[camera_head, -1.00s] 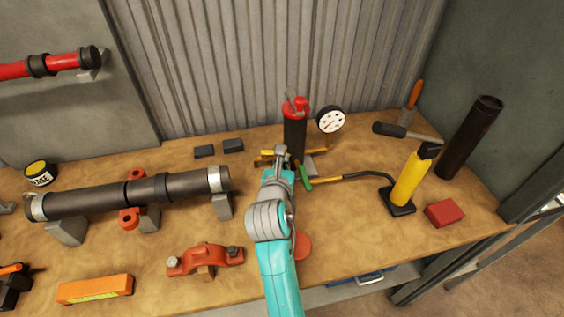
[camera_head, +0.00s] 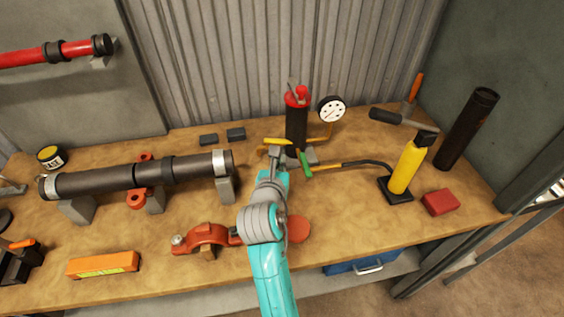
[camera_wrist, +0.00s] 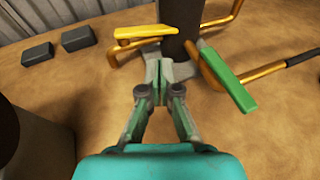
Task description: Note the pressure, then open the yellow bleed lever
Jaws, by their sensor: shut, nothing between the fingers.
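The dry riser stub is a black upright pipe with a red top (camera_head: 297,97), standing at the back of the bench. A round white pressure gauge (camera_head: 332,109) sits to its right; its dial is too small to read. The yellow bleed lever (camera_wrist: 145,32) points left from the pipe's base in the wrist view, and also shows in the head view (camera_head: 278,141). A green lever (camera_wrist: 230,80) angles down to the right. My gripper (camera_wrist: 166,68) is shut and empty, its fingertips in front of the pipe, between the two levers, and apparently apart from the yellow one.
A hose runs right to a yellow hand pump (camera_head: 408,167), with a red block (camera_head: 440,202) beside it. A long dark pipe (camera_head: 130,178) lies on supports at left. Two small dark blocks (camera_wrist: 76,38) lie left of the yellow lever. A red clamp (camera_head: 205,238) lies in front.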

